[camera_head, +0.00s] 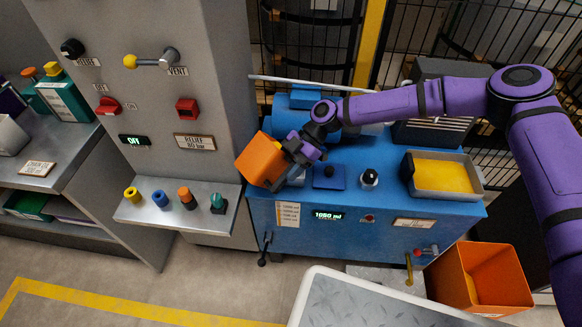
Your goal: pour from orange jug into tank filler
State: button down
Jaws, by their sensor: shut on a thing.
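The orange jug (259,160) is held up at the left end of the blue tank (390,205), clearly tilted. My gripper (296,151) is shut on its right side. The jug's opening and contents are not visible. A pale, round part (296,177) shows just below my gripper, mostly hidden; I cannot tell whether it is the tank filler. A blue square plate with a dark centre (330,177) lies on the tank top to its right. The tank's display (328,216) appears to read 1050 ml.
A grey cabinet with levers stands left, its shelf (150,215) holding several coloured knobs. A tray of yellow material (442,177) sits on the tank's right. An orange bin (480,280) stands on the floor at right. A black knob (370,178) rises from the tank top.

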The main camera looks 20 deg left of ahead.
aim_at(266, 176)
jog(key=shift+w+d+f+g+y, duration=0.1)
jog(key=shift+w+f+g+y, duration=0.15)
jog(key=shift+f+g+y, duration=0.55)
dwell(2.1)
jog(key=shift+s+r+t+h, duration=0.15)
jog(key=shift+r+t+h, duration=0.4)
jog(key=shift+t, duration=0.05)
jog(key=shift+s+r+t+h, duration=0.15)
jog(key=shift+r+t+h, duration=0.35)
jog(key=shift+t+h, duration=0.1)
jog(key=shift+a+r, duration=0.1)
jog(key=shift+a, duration=0.1)
jog(key=shift+s+a+r+t+h, duration=0.1)
jog(key=shift+s+r+t+h, duration=0.15)
jog(key=shift+r+t, duration=0.25)
jog(key=shift+s+a+r+t+h, duration=0.1)
jog(key=shift+r+t+h, duration=0.1)
jog(key=shift+r+t, duration=0.3)
jog(key=shift+s+a+t+h, duration=0.4)
jog(key=shift+s+t+h, duration=0.1)
jog(key=shift+s+t, duration=0.25)
jog(key=shift+s+a+t+h, duration=0.4)
jog(key=shift+s+t+h, duration=0.15)
jog(key=shift+t, duration=0.2)
jog(key=shift+s+a+f+t+h+b, duration=0.2)
jog(key=shift+s+a+t+h+b, duration=0.15)
jog(key=shift+s+t, duration=0.25)
jog(key=shift+s+a+f+t+h, duration=0.3)
jog(key=shift+s+f+t+h, duration=0.15)
jog(key=shift+t, duration=0.45)
